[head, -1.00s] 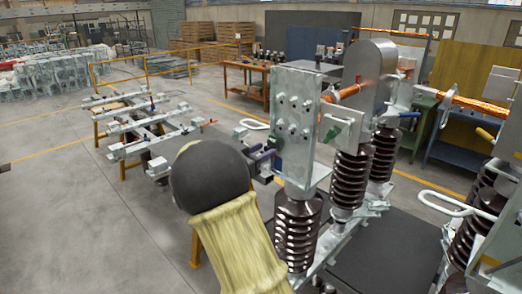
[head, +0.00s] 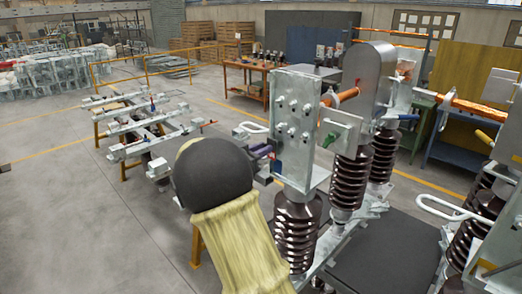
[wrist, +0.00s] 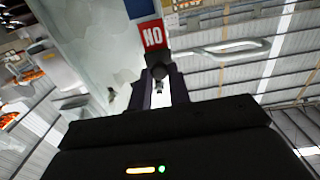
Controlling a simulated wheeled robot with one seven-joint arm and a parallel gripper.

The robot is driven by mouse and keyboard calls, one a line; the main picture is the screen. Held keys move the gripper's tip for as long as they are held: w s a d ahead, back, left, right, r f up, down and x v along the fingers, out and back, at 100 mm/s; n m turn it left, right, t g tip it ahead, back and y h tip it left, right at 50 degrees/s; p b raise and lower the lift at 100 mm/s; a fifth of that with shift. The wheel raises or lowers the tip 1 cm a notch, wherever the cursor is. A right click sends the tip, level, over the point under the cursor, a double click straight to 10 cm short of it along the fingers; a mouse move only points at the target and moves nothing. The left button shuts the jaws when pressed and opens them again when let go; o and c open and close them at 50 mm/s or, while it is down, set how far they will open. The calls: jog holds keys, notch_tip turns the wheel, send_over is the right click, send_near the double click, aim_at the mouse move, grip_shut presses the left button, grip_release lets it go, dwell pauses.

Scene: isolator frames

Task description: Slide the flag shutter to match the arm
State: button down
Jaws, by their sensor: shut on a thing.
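The flag shutter shows in the wrist view as a red plate (wrist: 153,36) with white letters that read "NO". A small dark knob (wrist: 159,71) sits just below it. My gripper (wrist: 159,84) is shut on this knob, with one dark finger on each side. In the head view my gripper (head: 263,153) is at the left edge of the upright galvanized plate (head: 298,110), and my forearm hides part of this area. A blue patch (head: 277,166) shows beside the plate's edge. A copper-coloured arm (head: 342,96) runs from behind the plate towards a grey housing (head: 372,75).
Brown ribbed insulators (head: 296,235) stand under the plate, with more to the right. A pale metal loop handle (wrist: 225,48) is close to the right of the knob. A frame with crossbars (head: 140,125) stands at left. The floor (head: 70,220) at lower left is clear.

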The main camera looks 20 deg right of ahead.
jog(key=c, duration=1.5)
grip_release()
jog(key=shift+r, duration=0.3)
jog(key=shift+o, duration=0.9)
jog(key=shift+f, duration=0.1)
jog(key=b+v, duration=0.7)
jog(key=v, duration=1)
jog(key=shift+a, duration=0.25)
